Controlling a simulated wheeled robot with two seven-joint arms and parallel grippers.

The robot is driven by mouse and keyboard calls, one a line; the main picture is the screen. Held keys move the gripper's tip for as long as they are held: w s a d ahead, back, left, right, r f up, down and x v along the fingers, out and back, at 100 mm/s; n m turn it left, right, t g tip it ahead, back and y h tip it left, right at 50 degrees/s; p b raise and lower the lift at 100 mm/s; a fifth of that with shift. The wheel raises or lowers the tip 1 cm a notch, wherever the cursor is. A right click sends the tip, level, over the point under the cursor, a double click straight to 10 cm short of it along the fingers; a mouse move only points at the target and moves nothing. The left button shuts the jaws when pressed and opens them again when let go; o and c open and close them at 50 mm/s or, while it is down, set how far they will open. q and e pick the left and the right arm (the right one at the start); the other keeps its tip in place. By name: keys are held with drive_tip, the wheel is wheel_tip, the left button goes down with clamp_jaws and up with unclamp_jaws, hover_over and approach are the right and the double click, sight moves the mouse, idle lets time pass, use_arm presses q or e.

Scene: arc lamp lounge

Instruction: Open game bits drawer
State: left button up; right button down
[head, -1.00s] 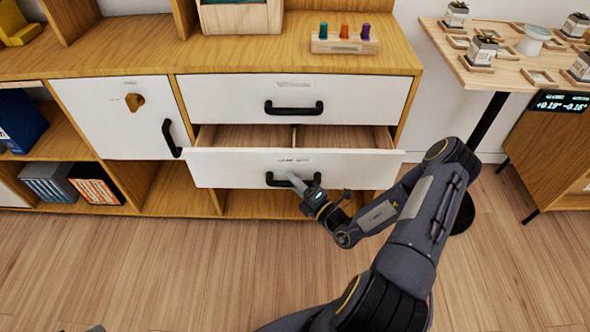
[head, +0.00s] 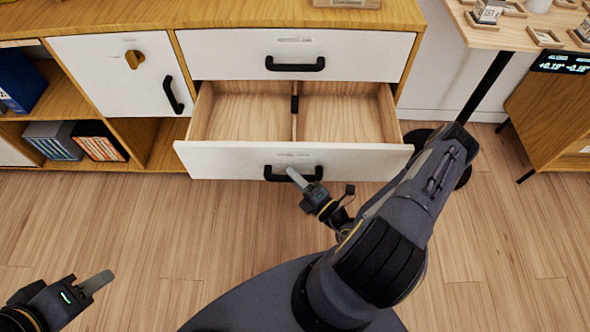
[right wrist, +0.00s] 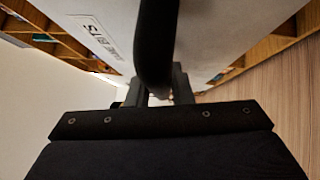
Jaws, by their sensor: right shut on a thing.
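The game bits drawer (head: 220,160) is the lower white-fronted drawer of the wooden cabinet. It stands well out, and its wooden inside shows a centre divider and a small dark item at the back of it. My right gripper (head: 294,176) is shut on the drawer's black bar handle (head: 275,175). In the right wrist view the handle (right wrist: 157,45) runs between the fingers, close to the white front with its printed label (right wrist: 95,35). My left gripper (head: 92,284) is low at the left over the floor, away from the cabinet; its finger gap cannot be made out.
The upper drawer (head: 220,55) is closed above. A white door (head: 100,70) with a black handle and open shelves with binders and boxes (head: 75,140) are at left. A small table (head: 500,35) stands at right. The floor (head: 200,235) before the drawer is clear.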

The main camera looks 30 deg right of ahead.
idle(0.3)
drive_tip(key=c, duration=1.6)
unclamp_jaws()
drive_tip(key=shift+o, duration=0.2)
drive_tip(key=shift+s, duration=0.1)
drive_tip(key=v, duration=0.7)
drive_tip(key=shift+s+p, duration=0.35)
